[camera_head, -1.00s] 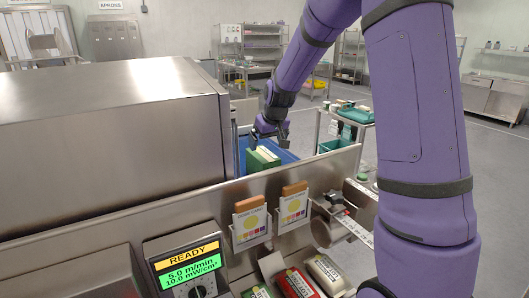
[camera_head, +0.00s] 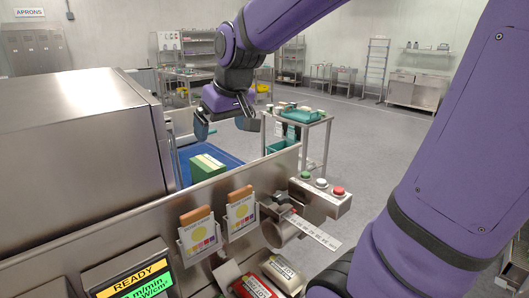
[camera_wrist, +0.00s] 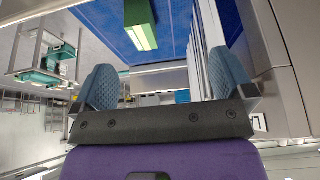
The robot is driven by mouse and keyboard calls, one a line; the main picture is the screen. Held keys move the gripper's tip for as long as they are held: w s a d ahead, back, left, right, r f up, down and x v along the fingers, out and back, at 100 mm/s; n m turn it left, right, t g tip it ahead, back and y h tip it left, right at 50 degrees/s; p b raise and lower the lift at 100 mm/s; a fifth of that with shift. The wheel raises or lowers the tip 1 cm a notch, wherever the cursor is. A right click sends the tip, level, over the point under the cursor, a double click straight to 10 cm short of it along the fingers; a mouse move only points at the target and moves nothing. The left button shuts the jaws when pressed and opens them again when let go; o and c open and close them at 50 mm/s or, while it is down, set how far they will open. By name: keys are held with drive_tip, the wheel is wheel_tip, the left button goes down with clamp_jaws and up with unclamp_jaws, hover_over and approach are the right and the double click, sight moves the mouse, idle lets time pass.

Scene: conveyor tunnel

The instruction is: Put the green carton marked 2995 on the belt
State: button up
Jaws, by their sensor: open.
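The green carton (camera_head: 207,167) with a pale stripe stands on the blue belt (camera_head: 183,172) just outside the tunnel's mouth. Its marking cannot be read. In the wrist view the carton (camera_wrist: 140,25) and bare belt (camera_wrist: 103,18) show near the top, beyond the fingers. My gripper (camera_head: 224,128) is open and empty, above the carton and apart from it. Its two spread fingers (camera_wrist: 165,80) show in the wrist view with nothing between them.
The steel tunnel housing (camera_head: 80,140) is left of the belt. A steel side wall bears two cards in holders (camera_head: 200,235) and a button box (camera_head: 320,193). Red (camera_head: 255,286) and pale (camera_head: 285,272) packs lie in front. A trolley (camera_head: 298,118) stands behind.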

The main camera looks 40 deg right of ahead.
drive_tip(key=s+a, duration=0.2)
drive_tip(key=s, duration=1.5)
drive_tip(key=shift+a, duration=0.3)
drive_tip(key=shift+w, duration=0.1)
